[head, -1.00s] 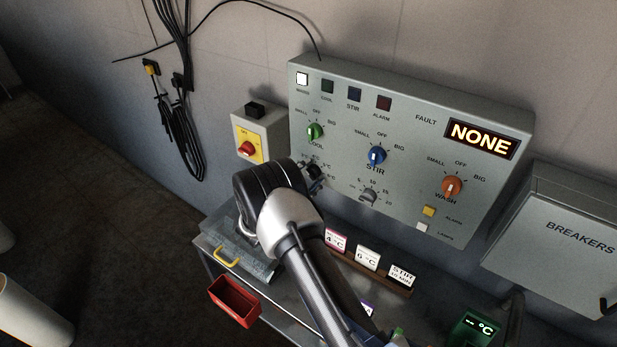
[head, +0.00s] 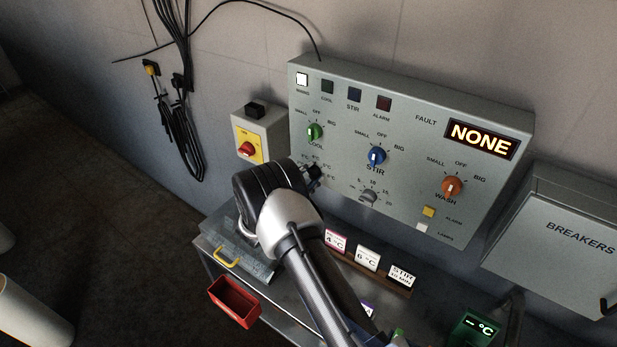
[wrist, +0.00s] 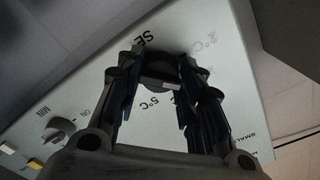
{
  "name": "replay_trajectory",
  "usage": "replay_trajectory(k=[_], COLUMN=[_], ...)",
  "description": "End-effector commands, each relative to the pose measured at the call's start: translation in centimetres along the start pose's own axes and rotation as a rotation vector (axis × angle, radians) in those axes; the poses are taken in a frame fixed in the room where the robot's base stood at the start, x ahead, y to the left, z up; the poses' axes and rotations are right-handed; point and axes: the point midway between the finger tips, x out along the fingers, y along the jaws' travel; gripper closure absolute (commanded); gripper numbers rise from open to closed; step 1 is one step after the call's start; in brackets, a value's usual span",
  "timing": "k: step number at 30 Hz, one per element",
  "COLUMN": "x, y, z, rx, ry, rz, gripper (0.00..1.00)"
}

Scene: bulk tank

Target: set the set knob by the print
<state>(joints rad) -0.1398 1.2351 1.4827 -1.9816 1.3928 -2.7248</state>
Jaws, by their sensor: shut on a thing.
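The set knob (wrist: 160,70) is dark and sits between my fingers in the wrist view, with part of a pale pointer mark showing at its lower edge. Printed marks lie around it, including "5°C" and the start of "SET". My gripper (wrist: 158,92) is shut on the knob. In the head view my gripper (head: 314,172) is at the lower left of the grey control panel (head: 420,115), and it and my arm hide the knob. Cards reading 4 °C (head: 336,241), 6 °C (head: 368,258) and STIR (head: 401,275) stand below the panel.
Nearby on the panel are the green COOL knob (head: 314,131), blue STIR knob (head: 376,155), grey timer knob (head: 369,196) and orange WASH knob (head: 452,186). The fault display (head: 481,138) reads NONE. A red-yellow switch box (head: 258,135) stands at left, a red bin (head: 234,302) below.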

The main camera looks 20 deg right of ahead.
Motion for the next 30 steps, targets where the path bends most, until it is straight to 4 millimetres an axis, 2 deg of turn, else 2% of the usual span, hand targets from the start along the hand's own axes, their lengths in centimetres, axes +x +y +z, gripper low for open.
replay_trajectory(k=[11,30], x=[-0.01,-0.02], y=[0.07,0.02], z=[0.08,0.08], rx=[0.208,0.813], ry=[0.000,-0.001], rz=[0.001,0.001], gripper=[0.89,0.89])
